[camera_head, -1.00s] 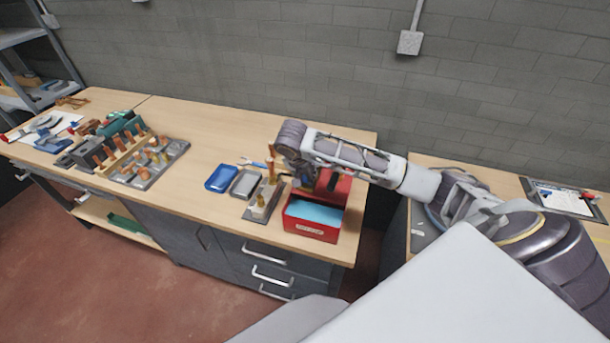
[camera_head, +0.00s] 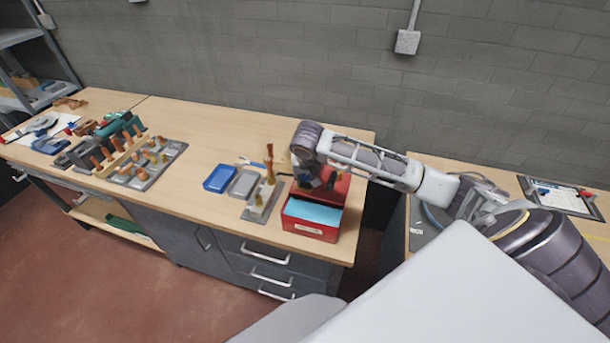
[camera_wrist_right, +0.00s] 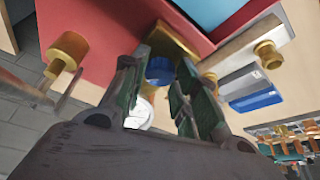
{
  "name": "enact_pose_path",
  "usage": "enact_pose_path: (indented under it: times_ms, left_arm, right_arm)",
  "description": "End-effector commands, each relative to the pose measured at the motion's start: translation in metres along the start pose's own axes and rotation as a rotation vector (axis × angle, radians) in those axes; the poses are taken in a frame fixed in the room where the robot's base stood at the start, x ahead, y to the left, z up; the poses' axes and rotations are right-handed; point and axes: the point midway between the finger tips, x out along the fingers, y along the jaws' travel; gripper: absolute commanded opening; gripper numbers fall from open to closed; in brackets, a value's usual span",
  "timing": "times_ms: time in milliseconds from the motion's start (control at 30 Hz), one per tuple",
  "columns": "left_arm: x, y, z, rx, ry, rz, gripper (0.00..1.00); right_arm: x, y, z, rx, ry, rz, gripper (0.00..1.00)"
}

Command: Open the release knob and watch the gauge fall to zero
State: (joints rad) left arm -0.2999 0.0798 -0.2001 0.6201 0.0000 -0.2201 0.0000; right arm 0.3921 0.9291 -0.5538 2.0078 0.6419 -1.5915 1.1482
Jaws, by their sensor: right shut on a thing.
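My right gripper (camera_head: 316,182) is at the red box (camera_head: 308,228) near the bench's right end. In the right wrist view, the green-padded fingers (camera_wrist_right: 162,80) are on either side of a blue knob (camera_wrist_right: 160,69), shut on it. The knob sits by a brass block (camera_wrist_right: 172,40) at the red box. A white round part (camera_wrist_right: 140,112) shows behind the fingers and may be the gauge. It is mostly hidden, and no needle or reading can be made out. My left gripper is not in view.
A grey plate with upright brass and copper fittings (camera_head: 268,175) stands just left of the red box. Blue (camera_head: 220,178) and grey (camera_head: 244,183) trays lie beyond it. A rack of copper fittings (camera_head: 142,165) stands further left. The bench between is clear.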

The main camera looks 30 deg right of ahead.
Motion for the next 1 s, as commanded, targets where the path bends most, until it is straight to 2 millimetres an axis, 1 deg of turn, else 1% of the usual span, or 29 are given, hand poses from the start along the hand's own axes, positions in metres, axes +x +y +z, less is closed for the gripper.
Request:
enact_pose_path:
  times_ms: [267, 300, 433, 800, 1000]
  left_arm:
    - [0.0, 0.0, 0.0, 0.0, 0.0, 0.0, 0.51]
    - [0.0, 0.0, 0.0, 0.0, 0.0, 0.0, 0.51]
    - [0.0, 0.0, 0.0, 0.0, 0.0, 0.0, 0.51]
    - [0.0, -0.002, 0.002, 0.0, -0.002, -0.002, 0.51]
    - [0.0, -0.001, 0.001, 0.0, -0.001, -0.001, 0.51]
  right_arm:
    - [0.0, 0.0, -0.001, 0.002, 0.001, 0.0, 0.06]
    - [-0.001, 0.0, -0.001, 0.002, 0.001, 0.0, 0.34]
    - [0.0, 0.0, -0.001, 0.002, 0.001, 0.0, 0.51]
    - [-0.001, 0.0, 0.0, 0.002, 0.0, 0.0, 0.51]
    - [-0.011, 0.0, -0.001, 0.002, 0.001, 0.0, 0.51]
